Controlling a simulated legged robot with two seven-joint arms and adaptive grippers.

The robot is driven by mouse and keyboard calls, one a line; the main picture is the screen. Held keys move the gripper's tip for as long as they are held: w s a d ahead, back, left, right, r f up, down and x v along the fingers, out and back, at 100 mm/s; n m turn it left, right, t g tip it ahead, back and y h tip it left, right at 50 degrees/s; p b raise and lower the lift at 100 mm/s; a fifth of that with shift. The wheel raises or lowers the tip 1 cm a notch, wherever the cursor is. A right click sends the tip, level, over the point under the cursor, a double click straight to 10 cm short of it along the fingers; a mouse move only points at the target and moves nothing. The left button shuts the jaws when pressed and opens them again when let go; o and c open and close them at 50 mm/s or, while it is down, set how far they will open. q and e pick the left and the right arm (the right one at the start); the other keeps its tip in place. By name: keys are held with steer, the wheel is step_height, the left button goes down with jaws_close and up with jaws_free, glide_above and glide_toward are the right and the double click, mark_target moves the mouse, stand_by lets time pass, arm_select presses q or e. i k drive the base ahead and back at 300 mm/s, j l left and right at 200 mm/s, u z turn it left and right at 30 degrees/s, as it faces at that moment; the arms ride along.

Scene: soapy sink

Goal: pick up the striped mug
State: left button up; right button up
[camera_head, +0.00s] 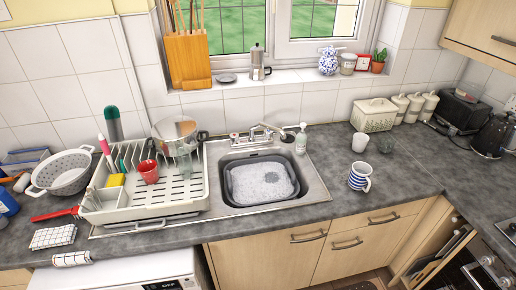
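The striped mug (360,177) is white with blue bands. It stands upright on the dark worktop, right of the sink and near the front edge. Its handle faces the front right. Nothing touches it. Neither of my grippers shows in the head view.
The sink (310,183) holds a basin of soapy water. Left of it is a dish rack (190,190) with a red cup (148,171). A white cup (360,142) and a small glass (386,145) stand behind the mug. Worktop right of the mug is clear.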

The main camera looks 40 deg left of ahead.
mark_target(361, 179)
steer(key=i+u, duration=0.2)
steer(key=u, duration=0.2)
steer(key=i+u, duration=0.2)
steer(key=u, duration=0.25)
steer(key=i+u, duration=0.2)
steer(key=u, duration=0.2)
steer(key=i+l+u, duration=0.2)
steer(key=u, duration=0.25)
steer(key=i+l+u, duration=0.15)
steer(key=u, duration=0.25)
steer(key=l, duration=0.3)
steer(key=u, duration=0.05)
